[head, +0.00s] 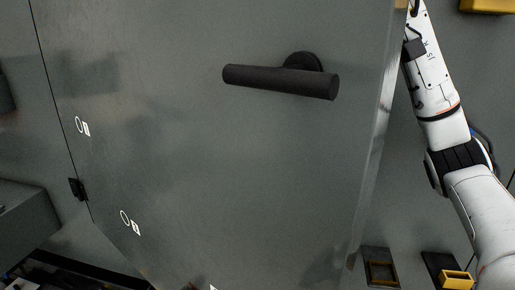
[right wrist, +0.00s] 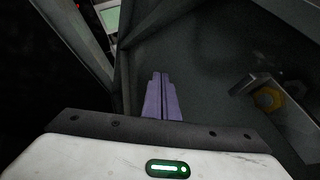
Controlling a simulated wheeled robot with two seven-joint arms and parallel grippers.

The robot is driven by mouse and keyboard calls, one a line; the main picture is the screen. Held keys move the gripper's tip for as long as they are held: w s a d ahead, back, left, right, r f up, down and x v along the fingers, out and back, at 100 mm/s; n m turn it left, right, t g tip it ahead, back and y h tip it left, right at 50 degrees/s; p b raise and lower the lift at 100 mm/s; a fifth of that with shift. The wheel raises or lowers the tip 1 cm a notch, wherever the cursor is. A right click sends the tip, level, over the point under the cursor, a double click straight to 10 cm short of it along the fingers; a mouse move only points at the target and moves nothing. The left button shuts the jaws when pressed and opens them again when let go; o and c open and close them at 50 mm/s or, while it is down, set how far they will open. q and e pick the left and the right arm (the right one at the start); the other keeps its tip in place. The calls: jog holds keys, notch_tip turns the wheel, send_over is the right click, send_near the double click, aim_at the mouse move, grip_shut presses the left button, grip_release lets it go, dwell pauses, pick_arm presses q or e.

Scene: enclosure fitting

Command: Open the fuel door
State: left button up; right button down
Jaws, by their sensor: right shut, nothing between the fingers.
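The fuel door looks to be the large grey panel (head: 200,170) filling most of the head view. It carries a black lever handle (head: 280,82) near its top, lying almost level. The panel's right edge (head: 375,150) shows its thickness and stands out from the grey surface behind, so it looks ajar. My right arm comes up past that edge on the right, and its hand is not clearly seen there. In the right wrist view my right gripper (right wrist: 161,80) has its purple fingers together and empty, in front of dark grey panels. My left gripper is out of view.
A small black hinge-like piece (head: 77,188) sits at the panel's left seam. A grey box (head: 25,220) juts out at lower left. Small yellow-and-black fittings (head: 455,278) are at lower right. The right wrist view shows a blurred yellow round part (right wrist: 264,100) beside a metal piece.

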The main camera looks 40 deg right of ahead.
jog(key=b, duration=0.2)
send_near(207, 208)
notch_tip(207, 208, down, 4)
jog(key=w+d, duration=0.2)
jog(key=shift+s+a+p, duration=0.15)
jog(key=shift+a+p, duration=0.1)
jog(key=shift+a, duration=0.75)
jog(key=shift+s+a+p, duration=0.1)
jog(key=shift+a+p, duration=0.15)
jog(key=shift+a, duration=0.75)
